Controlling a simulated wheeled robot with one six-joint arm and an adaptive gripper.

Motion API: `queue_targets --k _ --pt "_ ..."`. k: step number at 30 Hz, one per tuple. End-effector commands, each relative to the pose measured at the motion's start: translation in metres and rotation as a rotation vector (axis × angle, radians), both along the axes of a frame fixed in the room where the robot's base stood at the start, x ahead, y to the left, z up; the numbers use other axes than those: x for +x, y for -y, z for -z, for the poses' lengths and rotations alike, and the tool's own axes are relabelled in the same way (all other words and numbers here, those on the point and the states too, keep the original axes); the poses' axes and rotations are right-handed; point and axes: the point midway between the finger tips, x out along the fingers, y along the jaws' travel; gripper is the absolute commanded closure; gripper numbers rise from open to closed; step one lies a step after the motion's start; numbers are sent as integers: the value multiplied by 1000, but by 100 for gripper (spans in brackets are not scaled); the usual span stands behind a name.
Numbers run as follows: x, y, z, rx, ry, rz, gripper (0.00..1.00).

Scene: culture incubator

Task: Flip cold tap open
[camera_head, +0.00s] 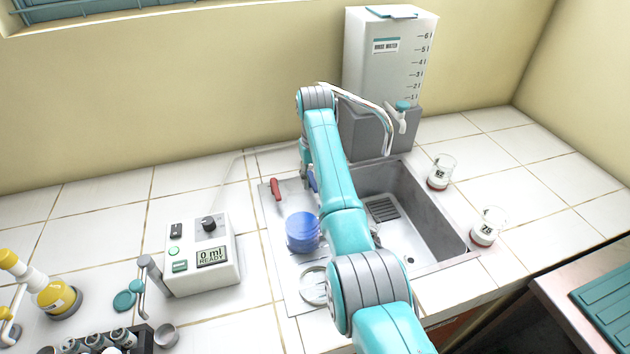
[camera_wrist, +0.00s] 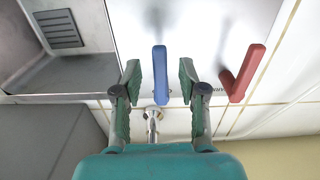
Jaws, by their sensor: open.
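A sliver of the blue handle (camera_head: 313,182) shows beside my arm in the head view. My gripper (camera_wrist: 160,75) is open, with one finger on each side of the blue handle and a visible gap to both. A red handle (camera_wrist: 243,73) lies outside the fingers to the right; it also shows in the head view (camera_head: 276,189). In the head view my arm hides the gripper and most of the blue handle.
The sink basin (camera_head: 437,225) lies right of my arm, with the curved spout (camera_head: 370,107) above it. A rinse water tank (camera_head: 388,60) stands behind. A blue cylinder (camera_head: 302,232) stands on the sink's left ledge. Two beakers (camera_head: 440,172) (camera_head: 484,232) stand to the right.

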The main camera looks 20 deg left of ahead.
Motion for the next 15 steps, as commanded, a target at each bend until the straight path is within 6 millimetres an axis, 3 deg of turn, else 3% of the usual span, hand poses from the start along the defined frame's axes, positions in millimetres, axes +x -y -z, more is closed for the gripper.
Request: queue_targets --k 13,15 --pt "0 0 11 1 1 0 58" --pt "0 0 11 1 1 0 73"
